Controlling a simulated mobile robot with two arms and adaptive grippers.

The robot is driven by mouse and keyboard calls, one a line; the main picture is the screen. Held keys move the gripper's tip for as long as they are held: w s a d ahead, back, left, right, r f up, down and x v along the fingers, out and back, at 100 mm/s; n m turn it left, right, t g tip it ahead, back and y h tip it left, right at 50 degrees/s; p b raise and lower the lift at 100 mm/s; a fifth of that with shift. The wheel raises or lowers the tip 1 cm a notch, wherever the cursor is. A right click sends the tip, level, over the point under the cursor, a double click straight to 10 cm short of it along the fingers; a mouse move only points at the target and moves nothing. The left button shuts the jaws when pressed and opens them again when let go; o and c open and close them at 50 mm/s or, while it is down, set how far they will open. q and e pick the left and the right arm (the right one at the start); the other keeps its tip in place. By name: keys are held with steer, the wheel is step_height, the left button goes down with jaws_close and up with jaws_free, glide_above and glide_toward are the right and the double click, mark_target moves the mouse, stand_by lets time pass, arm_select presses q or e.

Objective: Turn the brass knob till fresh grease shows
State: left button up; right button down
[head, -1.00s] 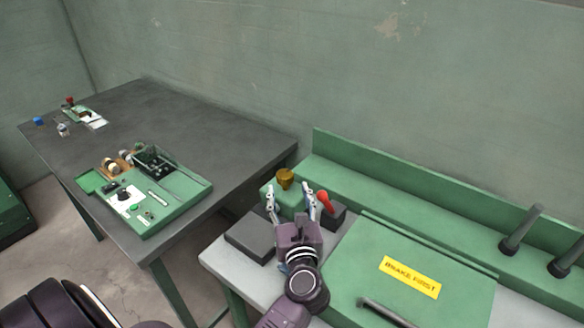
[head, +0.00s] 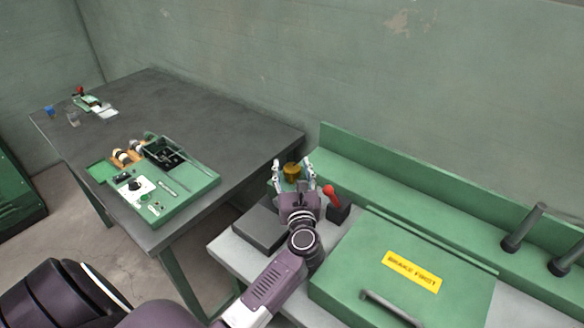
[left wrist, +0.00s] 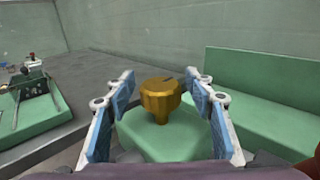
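The brass knob (head: 291,170) stands on a green block at the back left of the machine. In the left wrist view the faceted brass knob (left wrist: 160,95) sits upright on the green block (left wrist: 165,138), with a dark line on its top. My left gripper (head: 293,172) is open, its blue-padded fingers on either side of the knob. In the left wrist view gaps show between the fingers (left wrist: 160,90) and the knob. No grease is visible. My right gripper is not in view.
A red-handled lever (head: 331,194) stands close to the right of my left gripper. A dark block (head: 259,228) lies to its left. The green cover (head: 400,250) with a yellow label is at the right. A dark table (head: 215,115) holds a green tray (head: 185,212).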

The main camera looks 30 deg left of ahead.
arm_select(q)
steer(key=c, duration=1)
